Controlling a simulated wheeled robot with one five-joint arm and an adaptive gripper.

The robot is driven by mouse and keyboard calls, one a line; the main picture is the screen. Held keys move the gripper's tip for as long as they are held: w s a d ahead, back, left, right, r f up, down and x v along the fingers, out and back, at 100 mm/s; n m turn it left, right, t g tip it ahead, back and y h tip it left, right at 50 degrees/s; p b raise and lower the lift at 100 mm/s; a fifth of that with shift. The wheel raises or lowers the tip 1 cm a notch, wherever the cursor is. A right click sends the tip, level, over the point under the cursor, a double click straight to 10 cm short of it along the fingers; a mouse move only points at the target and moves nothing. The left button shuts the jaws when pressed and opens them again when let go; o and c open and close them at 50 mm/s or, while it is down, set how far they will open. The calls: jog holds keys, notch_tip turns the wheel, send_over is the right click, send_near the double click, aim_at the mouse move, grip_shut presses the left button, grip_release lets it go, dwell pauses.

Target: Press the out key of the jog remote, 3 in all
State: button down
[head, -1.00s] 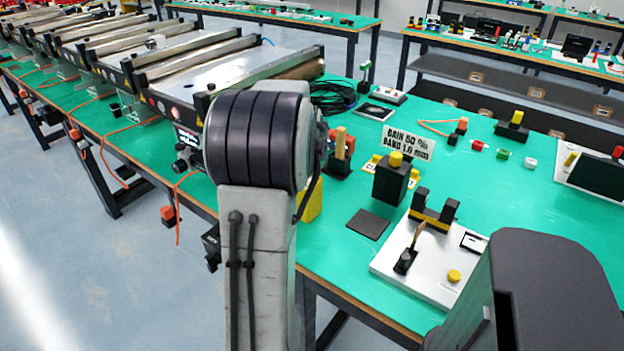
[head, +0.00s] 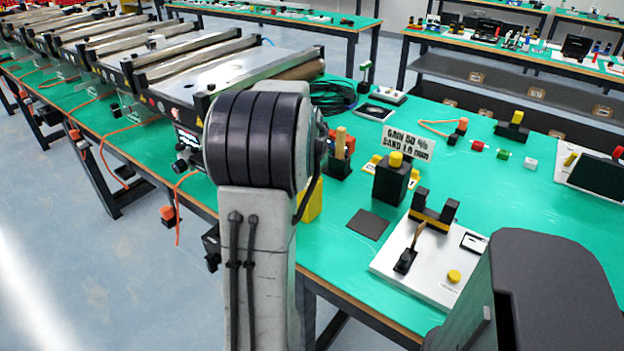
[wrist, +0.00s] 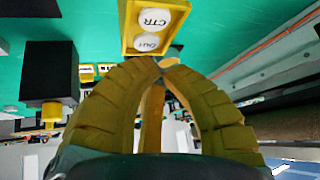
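The jog remote is a yellow box (wrist: 128,28) with round white keys, seen at the top middle of the wrist view. Its key marked CTR (wrist: 152,19) and its key marked OUT (wrist: 147,42) show upside down. My gripper (wrist: 163,62) has yellow ribbed fingers whose tips come together just below the OUT key in the picture. Its fingers look shut with nothing between them. I cannot tell whether the tips touch the key. In the head view my arm hides the gripper; a yellow patch shows beside the arm, and I cannot tell what it belongs to.
A black block with a yellow knob (head: 390,182) stands right of my arm, with a small sign (head: 408,143) behind it. A white panel with a lever (head: 390,262) lies nearer. A dark flat pad (head: 368,224) lies between. Conveyors (head: 190,65) line the left.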

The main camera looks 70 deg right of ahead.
jog(key=shift+f+b, duration=0.85)
jog(key=shift+b, duration=0.05)
dwell(0.8)
jog(key=shift+r, duration=0.1)
dwell(0.4)
jog(key=shift+r+p, duration=0.6)
jog(key=shift+r, duration=0.15)
jog(key=shift+r, duration=0.15)
jog(key=shift+r+p, duration=1.9)
jog(key=shift+r, duration=0.5)
jog(key=c, duration=1.9)
grip_release()
